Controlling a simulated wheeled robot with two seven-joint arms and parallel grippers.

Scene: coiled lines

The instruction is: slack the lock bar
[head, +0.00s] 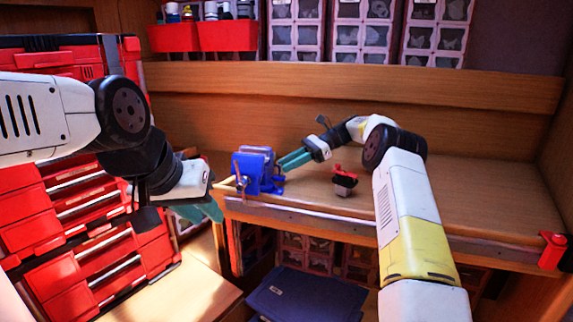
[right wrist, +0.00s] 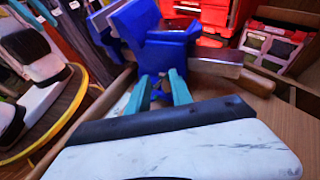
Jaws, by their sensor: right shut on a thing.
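A blue vise (head: 244,164) stands at the left front corner of the wooden workbench (head: 470,200). The vise (right wrist: 165,45) fills the upper middle of the right wrist view. My right gripper (head: 285,162) reaches the vise from its right side. Its teal fingers (right wrist: 162,85) are shut on a small blue part at the vise, which I take to be the lock bar; the fingers mostly hide it. My left gripper (head: 210,213) hangs left of the vise, below the bench top, apart from it. Its fingers overlap in the head view, so their gap is unclear.
A small red and black object (head: 344,181) stands on the bench right of the vise. A red clamp-like piece (head: 553,250) sits at the bench's right front edge. Red tool drawers (head: 100,205) stand at left. Red bins (head: 228,36) are on the shelf. The right bench top is clear.

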